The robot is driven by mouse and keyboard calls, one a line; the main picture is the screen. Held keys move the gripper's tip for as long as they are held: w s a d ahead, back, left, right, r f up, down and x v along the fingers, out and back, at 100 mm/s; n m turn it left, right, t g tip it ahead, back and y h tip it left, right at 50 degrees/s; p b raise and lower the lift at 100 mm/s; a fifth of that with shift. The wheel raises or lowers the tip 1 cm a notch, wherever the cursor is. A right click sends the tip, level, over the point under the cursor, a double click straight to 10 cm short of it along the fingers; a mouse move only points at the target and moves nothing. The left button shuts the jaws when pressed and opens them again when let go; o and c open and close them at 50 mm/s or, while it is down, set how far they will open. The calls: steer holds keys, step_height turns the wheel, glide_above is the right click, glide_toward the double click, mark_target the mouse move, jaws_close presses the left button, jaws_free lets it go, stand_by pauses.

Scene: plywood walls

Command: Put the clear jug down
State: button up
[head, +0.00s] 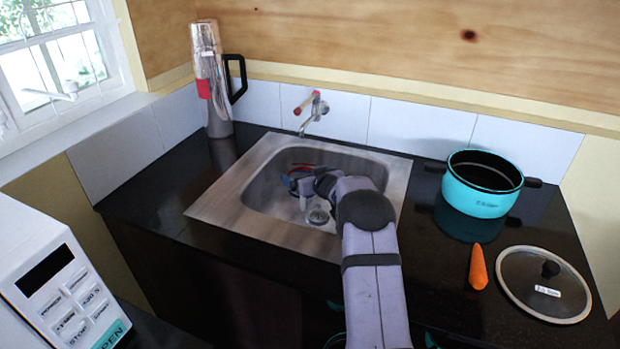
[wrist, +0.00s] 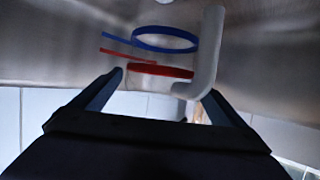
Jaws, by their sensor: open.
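The clear jug shows in the wrist view as a see-through body with a blue band (wrist: 165,40), a red band (wrist: 160,70) and a pale grey handle (wrist: 205,60). Its clear walls are hard to make out. In the head view, only small red and blue bits of it show inside the sink (head: 232,205). My gripper (wrist: 165,88) is open, with its two fingers apart near the red band and the handle. In the head view my gripper (head: 300,180) is low in the basin. I cannot tell whether the fingers touch the jug.
A tap (head: 315,112) stands behind the sink. A silver flask (head: 212,85) with a black handle is at the back left. At right are a turquoise pot (head: 480,192), a carrot (head: 478,267) and a glass lid (head: 525,285). A microwave (head: 60,285) is at lower left.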

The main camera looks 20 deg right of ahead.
steer(key=b+v, duration=0.1)
steer(key=v, duration=0.6)
steer(key=shift+s, duration=0.1)
stand_by(0.5)
steer(key=shift+r, duration=0.1)
